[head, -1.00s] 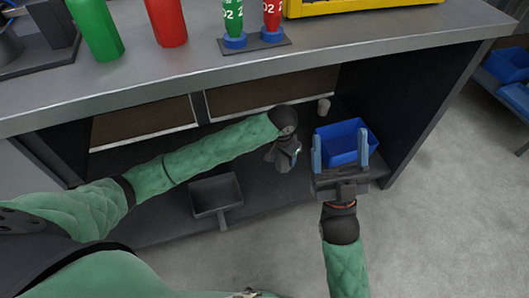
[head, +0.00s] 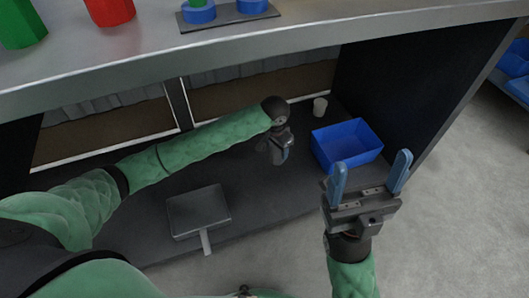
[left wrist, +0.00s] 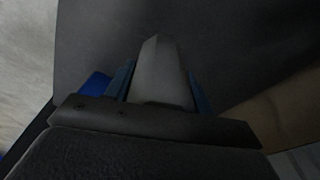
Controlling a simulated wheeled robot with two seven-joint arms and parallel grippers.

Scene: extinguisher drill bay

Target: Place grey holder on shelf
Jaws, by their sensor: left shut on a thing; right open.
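My left gripper (head: 281,150) reaches into the lower shelf space under the counter, above the dark shelf board (head: 262,192). In the left wrist view its blue fingers are shut on a pale grey tapered piece (left wrist: 162,72), which I take to be the grey holder. In the head view the wrist and fingers mostly hide this piece, and I cannot tell whether it touches the board. My right gripper (head: 370,168) is open and empty, its two blue fingers pointing up, in front of the blue bin.
A blue bin (head: 346,142) stands at the right of the shelf, with a small pale cup (head: 320,107) behind it. A grey dustpan-like tray (head: 199,211) lies at the front left. The metal counter edge (head: 270,58) runs overhead. A dark side panel (head: 432,75) closes the right.

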